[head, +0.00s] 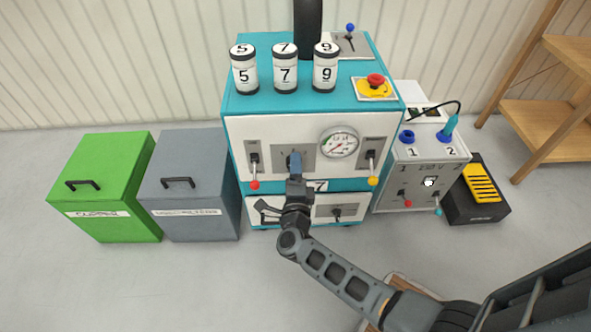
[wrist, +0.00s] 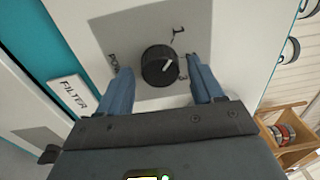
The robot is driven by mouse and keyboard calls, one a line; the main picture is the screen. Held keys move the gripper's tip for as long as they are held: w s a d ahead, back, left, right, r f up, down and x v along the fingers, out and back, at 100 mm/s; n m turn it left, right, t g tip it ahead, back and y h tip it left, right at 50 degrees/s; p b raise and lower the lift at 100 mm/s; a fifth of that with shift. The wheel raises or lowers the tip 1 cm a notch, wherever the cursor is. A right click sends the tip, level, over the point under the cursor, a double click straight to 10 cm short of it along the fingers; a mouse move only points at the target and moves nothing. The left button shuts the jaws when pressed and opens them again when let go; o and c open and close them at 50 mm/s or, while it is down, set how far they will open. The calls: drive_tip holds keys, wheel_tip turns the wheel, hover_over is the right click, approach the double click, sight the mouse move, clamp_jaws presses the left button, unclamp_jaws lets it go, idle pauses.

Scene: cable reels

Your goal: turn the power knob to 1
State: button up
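The power knob (wrist: 158,66) is a round black dial with a white pointer line, on a grey plate (wrist: 190,28) on the machine's white front. In the wrist view its pointer slants up and right, between two marks at the right; I cannot read clearly which number it faces. My gripper (head: 295,158) is at the plate in the head view and mostly hides the knob there. In the wrist view its two blue fingers stand open, one on each side of the knob, with gaps showing. Whether the fingertips reach the knob's depth is unclear.
A red-tipped lever (head: 255,184) is left of the plate; a gauge (head: 339,143) and a yellow-tipped lever (head: 373,180) are right. Green (head: 103,185) and grey (head: 190,190) bins stand left, a grey power box (head: 425,175) right.

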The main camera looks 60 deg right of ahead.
drive_tip(key=v, duration=0.7)
drive_tip(key=shift+s+a+p, duration=0.25)
drive_tip(key=shift+a+p, duration=0.05)
drive_tip(key=shift+p, duration=0.15)
idle(0.4)
drive_tip(key=s+a+r+n+t+y, duration=0.2)
drive_tip(key=s+a+r+n+y, duration=0.5)
drive_tip(key=s+r+n, duration=0.6)
drive_tip(key=s+a+r+n+t+y, duration=0.3)
drive_tip(key=s+a+r+n+y, duration=0.55)
drive_tip(key=s+n, duration=0.45)
wheel_tip(320, 180, up, 19)
drive_tip(key=n+g+p, duration=0.1)
drive_tip(key=n+p, duration=0.1)
drive_tip(key=p, duration=1.5)
drive_tip(key=shift+w+d+n+h, duration=0.15)
drive_tip(key=shift+d+n+h, duration=0.2)
drive_tip(key=shift+n, duration=0.05)
